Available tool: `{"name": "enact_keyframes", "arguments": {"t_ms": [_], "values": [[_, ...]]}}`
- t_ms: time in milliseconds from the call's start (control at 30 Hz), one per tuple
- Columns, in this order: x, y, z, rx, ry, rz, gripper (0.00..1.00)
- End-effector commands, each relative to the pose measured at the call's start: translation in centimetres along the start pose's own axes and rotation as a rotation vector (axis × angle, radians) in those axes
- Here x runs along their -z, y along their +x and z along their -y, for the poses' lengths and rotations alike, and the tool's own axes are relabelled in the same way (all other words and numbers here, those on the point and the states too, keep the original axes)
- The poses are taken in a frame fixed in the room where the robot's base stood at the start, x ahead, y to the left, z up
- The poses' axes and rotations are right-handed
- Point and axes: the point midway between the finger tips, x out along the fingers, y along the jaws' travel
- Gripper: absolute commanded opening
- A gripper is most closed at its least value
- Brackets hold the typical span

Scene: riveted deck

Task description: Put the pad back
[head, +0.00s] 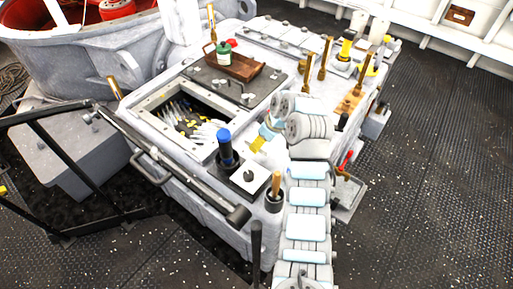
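My arm reaches up from the bottom to the right side of the white deck box. My gripper (262,138) points left and down, above the box top by the right edge of the open hatch. A small yellow piece (257,145) shows at its tip; I cannot tell whether it is a held pad or part of the fingers. The fingers are too small to read as open or shut. No other thing is clearly a pad. A pale square plate with a black knob (248,176) lies on the box's near corner.
The open hatch (160,97) holds white and yellow pieces. A blue-topped black cylinder (225,148) stands at its near right corner. A brown tray (236,65) with a green canister (223,53) sits behind. Brass handles (325,57) stand upright farther right.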

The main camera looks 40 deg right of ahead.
Motion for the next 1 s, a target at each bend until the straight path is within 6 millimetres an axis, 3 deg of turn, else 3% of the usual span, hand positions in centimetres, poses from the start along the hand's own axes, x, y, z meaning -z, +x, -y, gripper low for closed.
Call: {"name": "enact_keyframes", "arguments": {"t_ms": [300, 733, 1000], "values": [[1.0, 3.1, -0.9, 0.003, 0.002, -0.001, 0.31], [1.4, 4.7, -1.3, 0.003, 0.0, -0.001, 0.31], [0.2, 7.5, -1.4, 0.002, 0.001, 0.0, 0.31]]}}
